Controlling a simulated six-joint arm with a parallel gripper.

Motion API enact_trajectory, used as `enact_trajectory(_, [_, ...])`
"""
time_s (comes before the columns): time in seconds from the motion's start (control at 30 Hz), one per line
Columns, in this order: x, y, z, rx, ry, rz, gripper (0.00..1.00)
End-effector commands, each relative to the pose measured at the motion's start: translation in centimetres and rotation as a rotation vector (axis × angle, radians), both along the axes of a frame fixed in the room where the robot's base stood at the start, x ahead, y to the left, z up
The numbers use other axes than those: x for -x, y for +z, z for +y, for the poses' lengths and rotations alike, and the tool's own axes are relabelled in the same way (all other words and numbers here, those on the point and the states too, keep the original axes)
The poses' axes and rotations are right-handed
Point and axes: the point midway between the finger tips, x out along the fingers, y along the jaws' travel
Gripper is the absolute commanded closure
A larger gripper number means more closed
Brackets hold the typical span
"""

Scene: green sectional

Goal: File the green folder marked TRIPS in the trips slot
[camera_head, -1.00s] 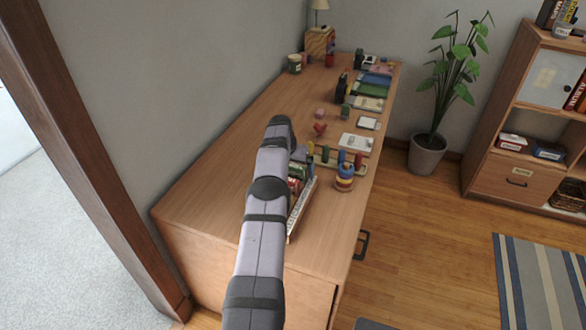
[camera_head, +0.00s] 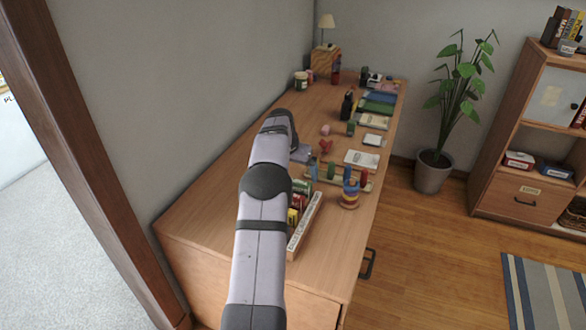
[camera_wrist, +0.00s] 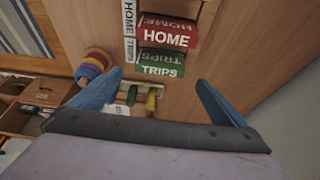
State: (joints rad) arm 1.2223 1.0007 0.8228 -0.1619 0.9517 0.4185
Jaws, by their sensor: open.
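The green folder marked TRIPS (camera_wrist: 162,62) shows in the wrist view beside the TRIPS label on a white label strip (camera_wrist: 130,28). A red HOME folder (camera_wrist: 168,35) stands next to it. I cannot tell how deep the green folder sits. My gripper (camera_wrist: 160,92) is open and empty, its blue fingers spread either side of the green folder's near end in the picture, apart from it. In the head view, the rack's white strip (camera_head: 305,222) shows right of my arm, with green, red and yellow folders behind it partly hidden. My gripper is hidden there.
The rack stands on a long wooden desk (camera_head: 215,190). A stacking-ring toy (camera_head: 350,194) stands to its right, and a wooden peg toy (camera_head: 335,177) lies beyond. Books (camera_head: 379,103), a plant (camera_head: 433,168) and a shelf (camera_head: 500,195) are farther off. The left desk top is clear.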

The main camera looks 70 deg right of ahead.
Motion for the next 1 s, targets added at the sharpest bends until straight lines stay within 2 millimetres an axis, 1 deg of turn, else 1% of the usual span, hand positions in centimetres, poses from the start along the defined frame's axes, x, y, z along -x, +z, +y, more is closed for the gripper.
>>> enact_trajectory(0.1, [-0.1, 1.5, 0.6, 0.002, 0.000, -0.001, 0.04])
enact_trajectory(0.23, [0.0, 2.6, 1.1, 0.000, 0.000, 0.000, 0.04])
enact_trajectory(0.4, [0.0, 3.2, 1.4, -0.001, 0.000, 0.000, 0.04])
enact_trajectory(0.6, [-0.1, 3.3, 1.5, -0.001, 0.002, 0.001, 0.04])
enact_trajectory(0.67, [-0.4, 3.4, 1.7, -0.003, 0.009, 0.001, 0.04])
enact_trajectory(0.77, [-2.0, 3.5, 2.9, -0.012, 0.046, 0.004, 0.04])
enact_trajectory(0.87, [-5.2, 3.7, 5.7, -0.030, 0.125, 0.011, 0.04])
enact_trajectory(0.97, [-9.5, 3.8, 10.4, -0.058, 0.247, 0.023, 0.04])
enact_trajectory(1.0, [-11.2, 3.8, 12.8, -0.072, 0.304, 0.031, 0.04])
